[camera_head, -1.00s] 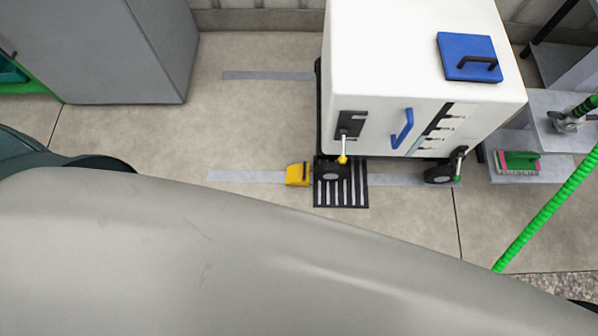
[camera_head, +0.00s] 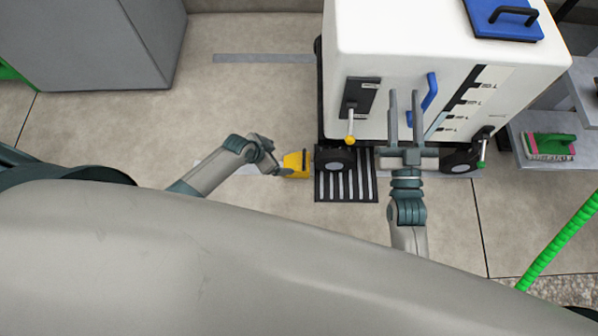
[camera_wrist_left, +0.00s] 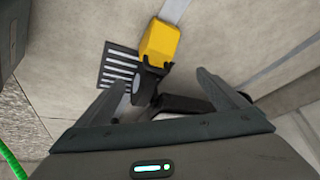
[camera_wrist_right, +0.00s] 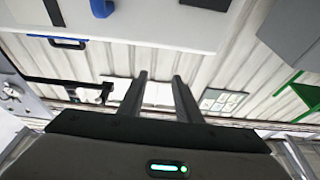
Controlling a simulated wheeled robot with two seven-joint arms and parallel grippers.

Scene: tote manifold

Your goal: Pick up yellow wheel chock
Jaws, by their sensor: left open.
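The yellow wheel chock (camera_head: 294,163) lies on the floor beside the cart's dark front caster (camera_head: 336,160), left of a black slotted grate. My left gripper (camera_head: 270,160) is low and close to the chock's left side in the head view. In the left wrist view the chock (camera_wrist_left: 160,42) is ahead of the open, empty fingers (camera_wrist_left: 161,77), apart from them. My right gripper (camera_head: 404,93) is raised in front of the cart, its two fingers parallel with a gap and nothing between them. The right wrist view shows the same empty gap (camera_wrist_right: 157,76).
The white cart (camera_head: 440,40) with a blue handle and a yellow-tipped lever stands just behind the chock. The grate (camera_head: 346,190) lies under the caster. A grey cabinet (camera_head: 90,40) is at the back left. Floor left of the chock is mostly clear.

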